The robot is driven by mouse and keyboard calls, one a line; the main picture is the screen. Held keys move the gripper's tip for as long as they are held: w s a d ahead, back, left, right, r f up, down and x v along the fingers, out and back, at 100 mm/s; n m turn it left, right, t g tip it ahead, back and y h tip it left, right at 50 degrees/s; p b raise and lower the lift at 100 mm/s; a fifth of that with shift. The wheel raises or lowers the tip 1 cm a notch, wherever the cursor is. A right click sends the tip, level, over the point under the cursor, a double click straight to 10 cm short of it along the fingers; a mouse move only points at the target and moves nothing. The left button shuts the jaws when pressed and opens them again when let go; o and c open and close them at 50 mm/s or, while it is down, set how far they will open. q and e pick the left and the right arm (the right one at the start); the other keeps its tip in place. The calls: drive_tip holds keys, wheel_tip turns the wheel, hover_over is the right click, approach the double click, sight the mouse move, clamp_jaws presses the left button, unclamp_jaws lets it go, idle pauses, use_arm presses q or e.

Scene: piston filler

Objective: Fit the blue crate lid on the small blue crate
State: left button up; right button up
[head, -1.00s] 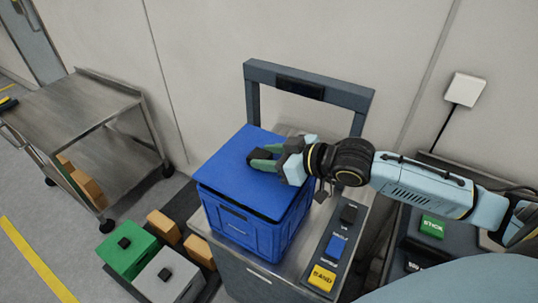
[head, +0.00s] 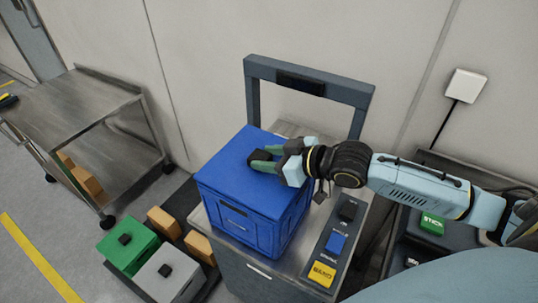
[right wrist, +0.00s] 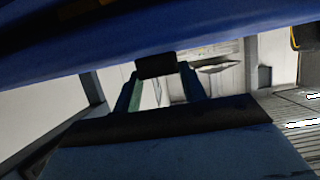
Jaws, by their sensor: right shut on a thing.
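The blue crate lid (head: 228,178) lies over the top of the small blue crate (head: 238,228), its edges close to the crate's rim. In the head view I see no clear gap between them, but the far sides are hidden. My right gripper (head: 262,160) is shut on the lid's dark knob, coming from the right. In the right wrist view the dark knob (right wrist: 156,64) sits between the fingertips, with the blue lid (right wrist: 90,42) across the top of the picture. My left gripper is not in view.
The crate stands on a metal-topped station with a grey frame (head: 309,75) behind it. A button panel (head: 335,245) is on its right. A green box (head: 128,245), a grey box (head: 168,275) and several orange blocks are lower left. A steel cart (head: 75,110) stands at far left.

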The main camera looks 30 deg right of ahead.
drive_tip(key=shift+f, duration=0.1)
idle(0.3)
drive_tip(key=o, duration=1.6)
wheel_tip(320, 180, up, 7)
drive_tip(key=p, duration=0.8)
drive_tip(key=shift+s+f, duration=0.1)
